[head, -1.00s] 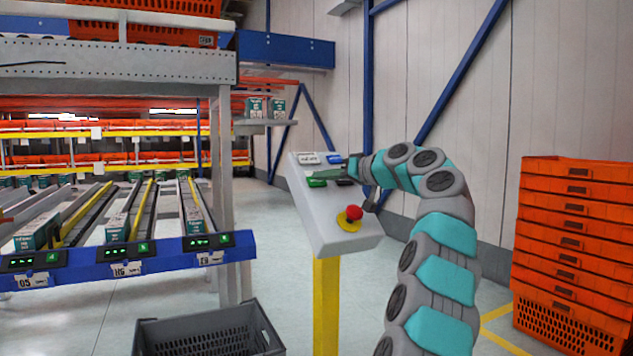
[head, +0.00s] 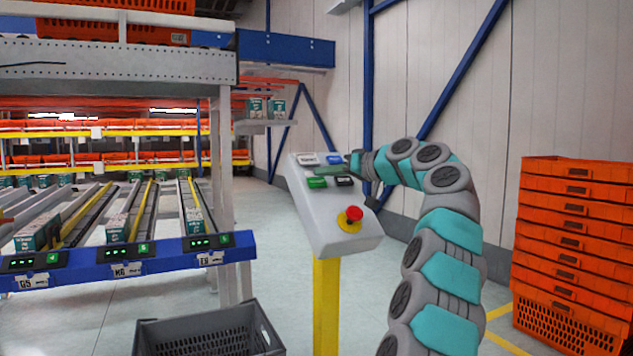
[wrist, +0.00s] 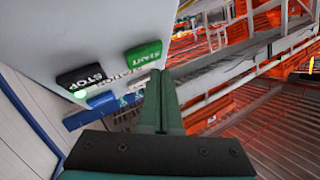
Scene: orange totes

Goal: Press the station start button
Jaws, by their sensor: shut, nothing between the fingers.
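The station control box (head: 330,215) stands on a yellow post with a tilted grey face. Its green button (head: 317,182) is lower left among the small buttons; in the wrist view this green button (wrist: 143,54) reads START. In the wrist view my fingertips (wrist: 160,73) are close to the START button's edge. I cannot tell whether they touch it.
A red knob on a yellow base (head: 351,217) is low on the panel; white (head: 307,159) and blue (head: 333,159) buttons are at its top. A grey crate (head: 205,335) is at front left, flow racks left, stacked orange totes (head: 568,250) right.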

